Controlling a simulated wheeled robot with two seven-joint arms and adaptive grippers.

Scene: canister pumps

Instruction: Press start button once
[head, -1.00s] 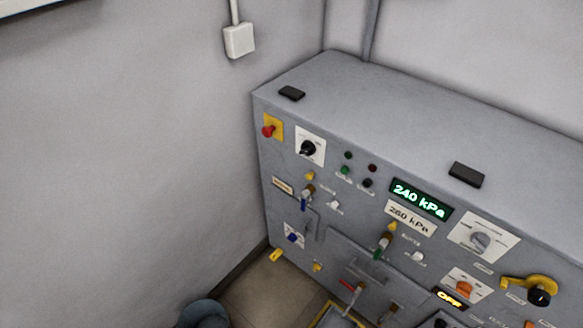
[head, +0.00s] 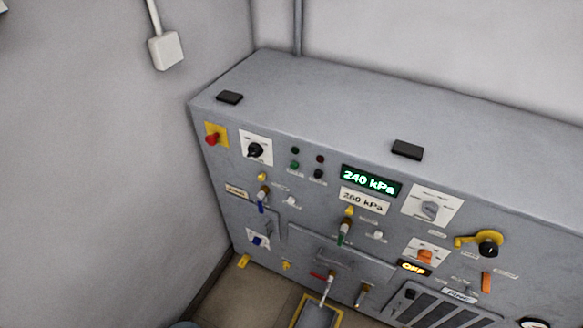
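The grey control cabinet (head: 300,110) fills the middle and right of the head view. On its upper left front is a small green button (head: 294,166), with a black button (head: 318,174) beside it on the right. A dark green lamp (head: 295,150) and a dark red lamp (head: 321,159) sit just above these buttons. The labels under the buttons are too small to read, so I cannot confirm which one is start. Neither of my grippers is in view.
A red knob on a yellow plate (head: 211,140) and a black rotary switch (head: 255,150) lie left of the buttons. Valve handles stick out lower down. Walls close off the left and back.

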